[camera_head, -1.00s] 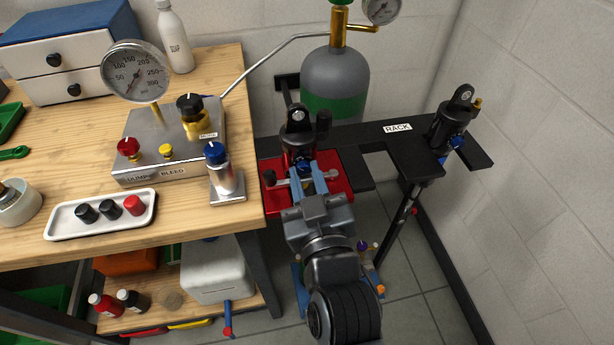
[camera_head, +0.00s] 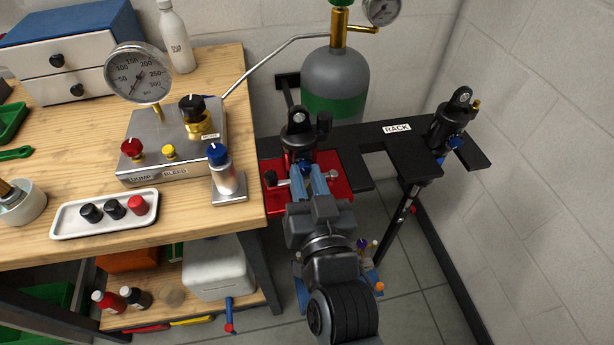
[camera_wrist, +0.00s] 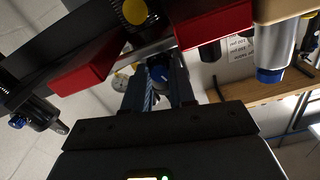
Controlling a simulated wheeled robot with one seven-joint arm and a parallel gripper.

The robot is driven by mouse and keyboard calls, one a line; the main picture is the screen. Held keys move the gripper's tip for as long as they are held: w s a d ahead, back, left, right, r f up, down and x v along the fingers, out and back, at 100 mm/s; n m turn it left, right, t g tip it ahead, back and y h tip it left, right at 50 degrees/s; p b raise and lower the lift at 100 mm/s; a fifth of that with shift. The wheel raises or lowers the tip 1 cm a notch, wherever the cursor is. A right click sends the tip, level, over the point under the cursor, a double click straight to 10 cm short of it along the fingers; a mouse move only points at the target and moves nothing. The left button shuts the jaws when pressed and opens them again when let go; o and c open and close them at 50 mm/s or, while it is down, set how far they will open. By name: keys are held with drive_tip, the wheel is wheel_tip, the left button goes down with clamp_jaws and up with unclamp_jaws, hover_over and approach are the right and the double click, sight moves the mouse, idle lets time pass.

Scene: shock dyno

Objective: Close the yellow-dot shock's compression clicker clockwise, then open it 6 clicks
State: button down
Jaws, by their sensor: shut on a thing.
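A black shock (camera_head: 298,138) is clamped in the red vise (camera_head: 336,185) at the rack. In the wrist view its yellow dot (camera_wrist: 135,12) shows near the top, between the red jaws. A blue clicker knob (camera_wrist: 158,73) with a white mark sits below the dot. My gripper (camera_wrist: 160,86) is shut on this knob, one finger on each side. In the head view my gripper (camera_head: 307,178) reaches the front of the vise, and its fingers hide most of the knob. Another shock (camera_head: 451,125) hangs at the right of the rack, with its own blue knob.
The bench at left bears a gauge block (camera_head: 170,140), a blue-topped cylinder (camera_head: 222,172) near its right edge and a white tray (camera_head: 105,215) with knobs. A grey-green gas bottle (camera_head: 335,85) stands behind the vise. The black rack (camera_head: 365,135) runs to the right wall.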

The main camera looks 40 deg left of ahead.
drive_tip(key=c, duration=0.9)
unclamp_jaws()
drive_tip(key=shift+b+v, duration=0.9)
drive_tip(key=shift+v, duration=3.05)
